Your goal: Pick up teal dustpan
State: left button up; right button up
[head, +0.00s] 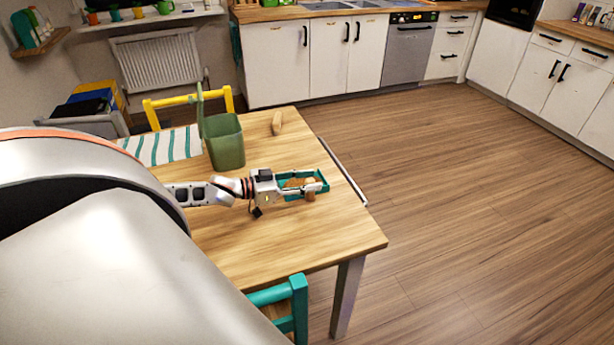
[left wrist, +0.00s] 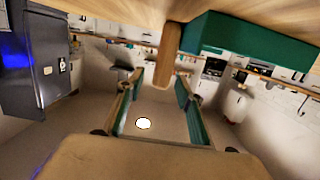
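My left gripper (head: 312,186) is low over the wooden table, its arm coming in from the left. My right gripper is not in view.
A green container (head: 225,146) with a raised piece stands on the table (head: 345,232), behind my gripper. A tan wooden piece (head: 277,122) is to its right. A striped cloth (head: 165,146) lies at left. A teal chair (head: 293,300) is in front. Floor at right is clear.

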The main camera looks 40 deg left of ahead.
pick_arm(q)
jog(key=shift+w+d, duration=0.1)
jog(key=shift+w, duration=0.15)
grip_shut()
